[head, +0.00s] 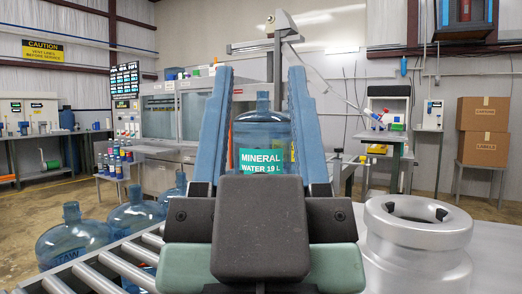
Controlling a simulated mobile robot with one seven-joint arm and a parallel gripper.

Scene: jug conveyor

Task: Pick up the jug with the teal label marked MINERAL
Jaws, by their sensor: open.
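The jug with the teal label marked MINERAL WATER 19 L (263,128) is a clear blue bottle, upright, in the middle of the head view. Its lower part is hidden behind my gripper and wrist. My gripper (258,80) is open, with one long blue finger on each side of the jug in the picture. The jug shows between the fingers; I cannot tell whether either finger touches it or how deep it stands between them.
Several other blue jugs (135,215) stand at the left along a roller conveyor (98,278). A large silver vessel with a dark round opening (418,230) stands at the right front. Cardboard boxes (482,131) sit on a stand at the far right.

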